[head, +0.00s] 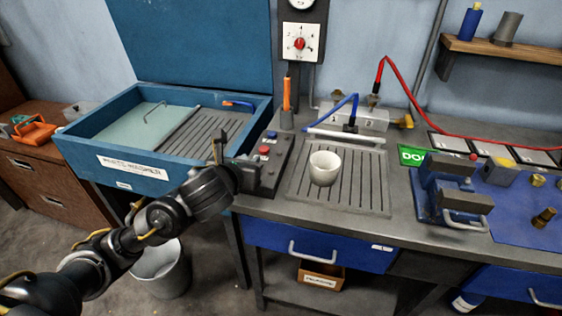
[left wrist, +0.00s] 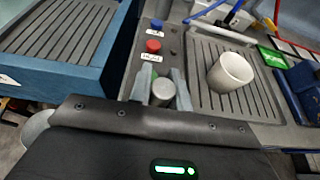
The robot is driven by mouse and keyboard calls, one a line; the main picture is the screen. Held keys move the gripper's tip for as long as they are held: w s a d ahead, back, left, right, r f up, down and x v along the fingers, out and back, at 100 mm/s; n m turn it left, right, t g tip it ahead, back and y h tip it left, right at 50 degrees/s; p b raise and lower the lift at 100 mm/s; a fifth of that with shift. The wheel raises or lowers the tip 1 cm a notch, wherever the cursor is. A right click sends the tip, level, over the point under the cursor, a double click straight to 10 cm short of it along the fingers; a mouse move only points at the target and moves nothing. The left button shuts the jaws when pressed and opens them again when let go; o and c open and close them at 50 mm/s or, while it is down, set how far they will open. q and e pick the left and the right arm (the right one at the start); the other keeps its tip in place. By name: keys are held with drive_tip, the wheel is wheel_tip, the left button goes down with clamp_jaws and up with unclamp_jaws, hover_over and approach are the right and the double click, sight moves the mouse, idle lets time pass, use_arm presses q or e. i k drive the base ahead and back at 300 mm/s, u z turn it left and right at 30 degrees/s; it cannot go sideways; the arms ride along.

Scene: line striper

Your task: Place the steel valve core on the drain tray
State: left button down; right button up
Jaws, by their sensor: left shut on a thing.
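My left gripper (head: 233,158) is in front of the button panel, between the blue washer and the bench. In the left wrist view its fingers (left wrist: 162,90) are shut on a short grey metal cylinder (left wrist: 162,94), which looks like the steel valve core. In the head view the gripper hides the core. A grooved grey tray (head: 365,182) lies flat on the bench to the right of the gripper and looks like the drain tray; it also shows in the left wrist view (left wrist: 203,58). My right gripper is not in view.
The blue parts washer (head: 110,165) at left holds another grooved grey rack (head: 195,135). The button panel (head: 268,165) and an orange tool (head: 287,95) stand near the gripper. A blue vise (head: 440,195) is right of the tray. The tray has free room around the cup.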

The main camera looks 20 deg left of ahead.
sight(364, 163)
drive_tip(key=u, duration=2.9)
drive_tip(key=k, duration=2.4)
drive_tip(key=z, duration=2.25)
